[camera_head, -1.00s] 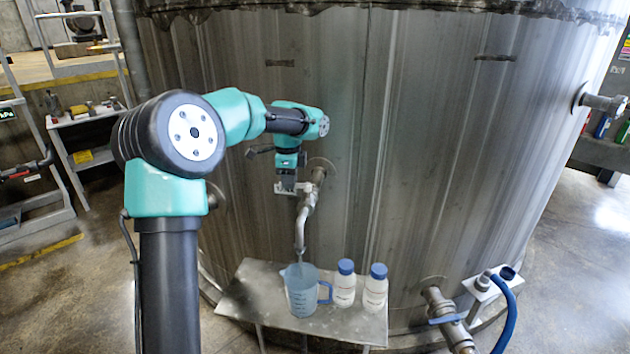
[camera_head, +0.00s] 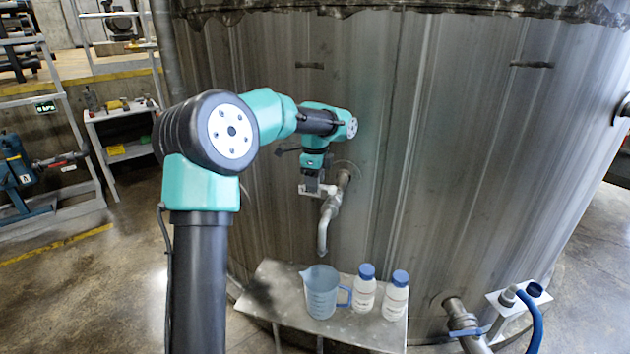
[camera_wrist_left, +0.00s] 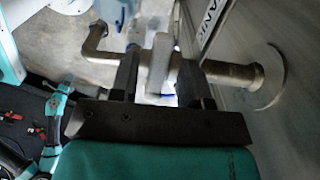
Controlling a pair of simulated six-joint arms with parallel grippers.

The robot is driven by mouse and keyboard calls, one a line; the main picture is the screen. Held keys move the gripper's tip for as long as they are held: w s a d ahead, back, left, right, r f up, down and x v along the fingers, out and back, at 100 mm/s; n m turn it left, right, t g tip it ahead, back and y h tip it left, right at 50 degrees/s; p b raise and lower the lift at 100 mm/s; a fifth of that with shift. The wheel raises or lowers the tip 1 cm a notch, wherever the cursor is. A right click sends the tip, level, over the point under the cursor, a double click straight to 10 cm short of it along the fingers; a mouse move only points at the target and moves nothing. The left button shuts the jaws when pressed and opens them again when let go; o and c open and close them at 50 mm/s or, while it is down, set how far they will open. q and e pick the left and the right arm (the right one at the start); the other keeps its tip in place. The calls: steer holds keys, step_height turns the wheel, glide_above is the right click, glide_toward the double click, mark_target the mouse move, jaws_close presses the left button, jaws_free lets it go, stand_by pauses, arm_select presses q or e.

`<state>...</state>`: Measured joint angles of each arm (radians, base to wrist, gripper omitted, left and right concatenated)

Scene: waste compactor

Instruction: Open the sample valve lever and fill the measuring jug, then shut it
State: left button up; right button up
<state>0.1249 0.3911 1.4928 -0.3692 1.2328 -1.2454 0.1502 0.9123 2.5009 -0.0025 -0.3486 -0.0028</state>
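The sample valve pipe (camera_head: 328,220) comes out of the steel tank wall and bends down to a spout above the jug. The translucent bluish measuring jug (camera_head: 320,292) stands upright on a small metal shelf (camera_head: 270,298), its handle to the right. I cannot make out its fill level, and no clear stream shows below the spout. My left gripper (camera_head: 318,191) is at the valve. In the left wrist view its two fingers (camera_wrist_left: 160,85) stand apart on either side of the grey valve lever (camera_wrist_left: 159,62), with gaps visible. My right gripper is out of view.
Two white bottles with blue caps (camera_head: 366,290) (camera_head: 395,297) stand on the shelf just right of the jug. A lower valve (camera_head: 463,322) and a blue hose (camera_head: 535,325) are at the lower right. A side trolley (camera_head: 122,140) stands at the far left.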

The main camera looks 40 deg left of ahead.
arm_select(q)
steer(key=shift+r, duration=0.1)
step_height(320, 180, up, 17)
stand_by(0.8)
steer(key=shift+s+a, duration=0.1)
steer(key=shift+a, duration=0.05)
stand_by(1.0)
step_height(320, 180, down, 17)
steer(key=shift+f, duration=0.15)
stand_by(0.8)
jaws_close()
stand_by(0.3)
